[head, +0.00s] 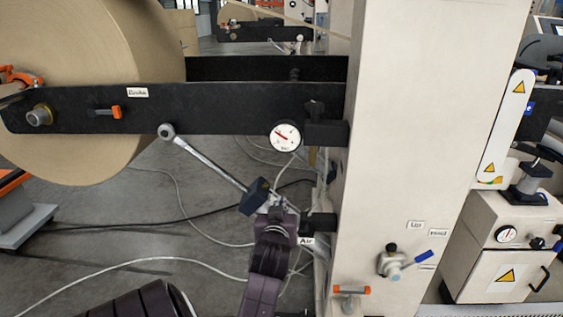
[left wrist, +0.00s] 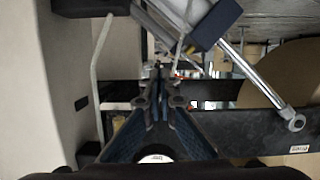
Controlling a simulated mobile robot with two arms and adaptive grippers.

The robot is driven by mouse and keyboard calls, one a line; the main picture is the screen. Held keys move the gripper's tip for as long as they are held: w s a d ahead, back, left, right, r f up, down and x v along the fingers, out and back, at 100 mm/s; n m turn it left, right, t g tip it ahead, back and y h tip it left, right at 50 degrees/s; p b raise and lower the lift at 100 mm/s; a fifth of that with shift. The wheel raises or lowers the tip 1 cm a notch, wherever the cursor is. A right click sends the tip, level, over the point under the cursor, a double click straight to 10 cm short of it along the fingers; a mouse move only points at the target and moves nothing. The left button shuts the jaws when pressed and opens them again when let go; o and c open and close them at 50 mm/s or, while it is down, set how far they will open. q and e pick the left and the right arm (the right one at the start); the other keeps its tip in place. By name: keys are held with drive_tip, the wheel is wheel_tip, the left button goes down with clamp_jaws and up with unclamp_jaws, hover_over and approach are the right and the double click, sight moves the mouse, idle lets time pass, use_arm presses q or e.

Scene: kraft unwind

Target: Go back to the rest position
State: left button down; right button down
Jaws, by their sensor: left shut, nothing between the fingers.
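My left gripper (head: 277,207) shows low in the middle of the head view, its arm rising from the bottom edge. It is just left of the pale machine column (head: 410,150), beside the dark blue block on the cylinder (head: 257,194). In the left wrist view its fingers (left wrist: 155,78) are together with nothing between them. I cannot tell whether it touches the cylinder or its hoses. My right gripper is not in view.
A black arm (head: 215,102) with a pressure gauge (head: 285,136) carries a large kraft roll (head: 85,65). A silver rod (head: 210,163) slants below it. Loose cables (head: 150,262) lie on the grey floor. A valve (head: 392,262) sits on the column; a cabinet (head: 508,275) stands right.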

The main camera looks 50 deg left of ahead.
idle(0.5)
